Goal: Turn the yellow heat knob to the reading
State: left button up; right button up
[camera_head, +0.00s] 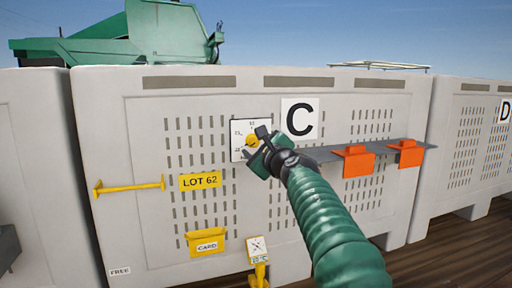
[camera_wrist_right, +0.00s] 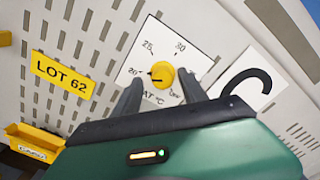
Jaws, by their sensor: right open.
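The yellow heat knob (camera_head: 252,141) sits on a white dial plate (camera_head: 238,127) on the front of the grey bin marked C. In the right wrist view the knob (camera_wrist_right: 162,74) shows a dark pointer mark, and the dial plate (camera_wrist_right: 150,42) carries numbers such as 25 and 30. My right gripper (camera_head: 258,140) is at the dial. In the right wrist view its open fingers (camera_wrist_right: 160,88) stand on either side of the knob, with a gap visible. A small yellow stand with a white card (camera_head: 257,250) is below; its writing is too small to read surely. My left gripper is out of view.
A LOT 62 label (camera_head: 200,181), a yellow bar (camera_head: 130,186) and a yellow card holder (camera_head: 206,243) are on the bin's left part. A grey shelf (camera_head: 325,153) with two orange clips (camera_head: 356,163) juts out at right. Bin D (camera_head: 475,140) stands beyond.

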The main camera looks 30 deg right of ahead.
jog(key=shift+r, duration=0.1)
jog(key=b+v, duration=0.2)
jog(key=v, duration=1.4)
jog(key=shift+s+a, duration=0.2)
jog(key=shift+s, duration=0.05)
jog(key=shift+s, duration=0.15)
